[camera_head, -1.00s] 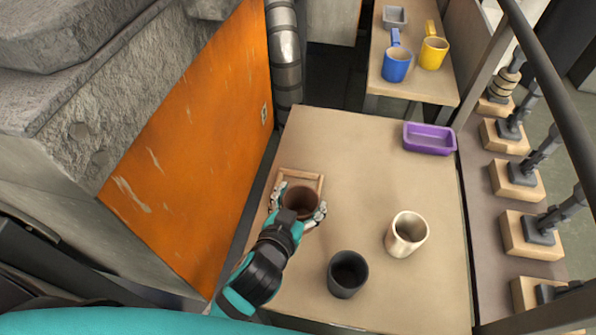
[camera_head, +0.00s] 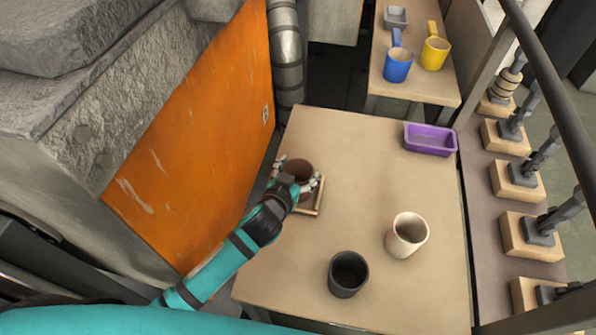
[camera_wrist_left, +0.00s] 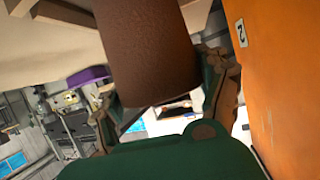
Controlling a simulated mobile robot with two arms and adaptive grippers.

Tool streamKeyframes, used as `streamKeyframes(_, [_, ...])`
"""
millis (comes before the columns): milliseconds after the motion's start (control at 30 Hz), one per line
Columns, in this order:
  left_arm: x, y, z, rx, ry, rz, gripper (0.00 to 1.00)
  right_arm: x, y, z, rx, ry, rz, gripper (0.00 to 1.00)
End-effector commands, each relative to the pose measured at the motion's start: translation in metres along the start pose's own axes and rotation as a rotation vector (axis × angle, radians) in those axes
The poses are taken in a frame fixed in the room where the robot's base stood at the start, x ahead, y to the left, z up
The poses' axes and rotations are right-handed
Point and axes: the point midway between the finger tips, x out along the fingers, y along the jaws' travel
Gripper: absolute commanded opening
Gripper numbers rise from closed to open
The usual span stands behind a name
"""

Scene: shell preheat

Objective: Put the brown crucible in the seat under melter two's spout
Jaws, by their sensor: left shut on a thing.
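The brown crucible (camera_head: 300,167) is upright between the fingers of my left gripper (camera_head: 298,175), which is shut on it. In the left wrist view the crucible (camera_wrist_left: 152,50) fills the upper middle, with a finger on each side. The square wooden frame seat (camera_head: 312,206) lies at the table's left edge by the orange panel. Its near right corner shows below the crucible; the rest is hidden by the crucible and my arm. I cannot tell the crucible's height over it. The spout is not clearly seen. My right gripper is not in view.
An orange panel (camera_head: 190,140) rises close left of my arm; its "2" label (camera_wrist_left: 241,33) shows in the left wrist view. A dark cup (camera_head: 347,275), a cream cup (camera_head: 407,235) and a purple tray (camera_head: 430,139) stand on the table (camera_head: 370,180). The table's middle is clear.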

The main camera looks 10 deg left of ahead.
Motion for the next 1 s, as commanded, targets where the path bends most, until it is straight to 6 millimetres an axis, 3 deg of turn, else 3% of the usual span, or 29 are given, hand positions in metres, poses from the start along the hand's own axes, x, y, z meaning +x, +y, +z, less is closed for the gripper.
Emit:
streamKeyframes(233, [0.001, 0.001, 0.002, -0.001, 0.003, 0.001, 0.16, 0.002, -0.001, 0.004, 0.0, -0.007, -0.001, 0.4])
streamKeyframes(267, [0.001, 0.001, 0.002, -0.001, 0.001, 0.001, 0.77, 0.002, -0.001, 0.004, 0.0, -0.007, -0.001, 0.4])
streamKeyframes(433, [0.001, 0.0, 0.002, 0.0, 0.001, 0.001, 0.99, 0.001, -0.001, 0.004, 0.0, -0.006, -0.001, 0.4])
streamKeyframes(800, [-0.003, 0.0, -0.002, 0.0, 0.001, 0.001, 1.0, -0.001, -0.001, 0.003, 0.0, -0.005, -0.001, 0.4])
streamKeyframes(1000, [-0.036, 0.0, -0.001, -0.001, 0.0, 0.001, 1.0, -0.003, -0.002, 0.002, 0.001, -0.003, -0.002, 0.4])
